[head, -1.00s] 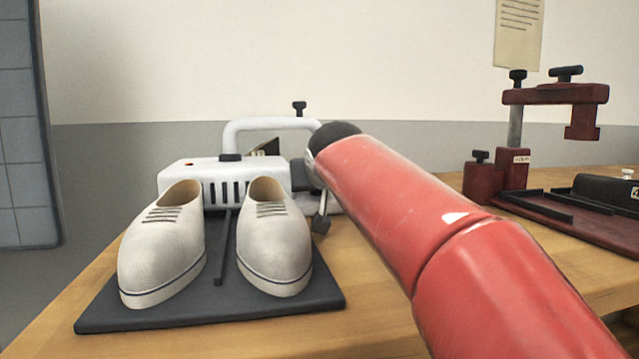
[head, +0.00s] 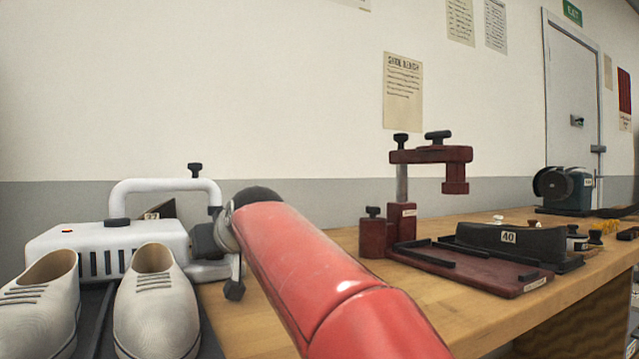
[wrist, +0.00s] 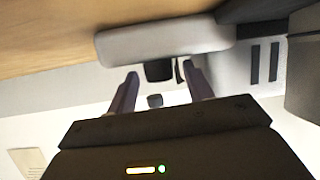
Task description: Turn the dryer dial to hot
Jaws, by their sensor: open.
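No dial marking is readable. In the wrist view, a white part of the dryer (wrist: 165,42) crosses the top, with a dark knob-like piece (wrist: 158,72) between my fingertips, apart from both. My gripper (wrist: 161,77) is open and empty. In the head view my red arm hides most of it, at the dryer's right end.
Two pale shoes (head: 157,305) stand on a dark mat in front of the dryer. A dark red press (head: 430,157) and a black block labelled 40 (head: 480,238) stand to the right on the wooden bench. Bare bench (head: 340,240) lies between.

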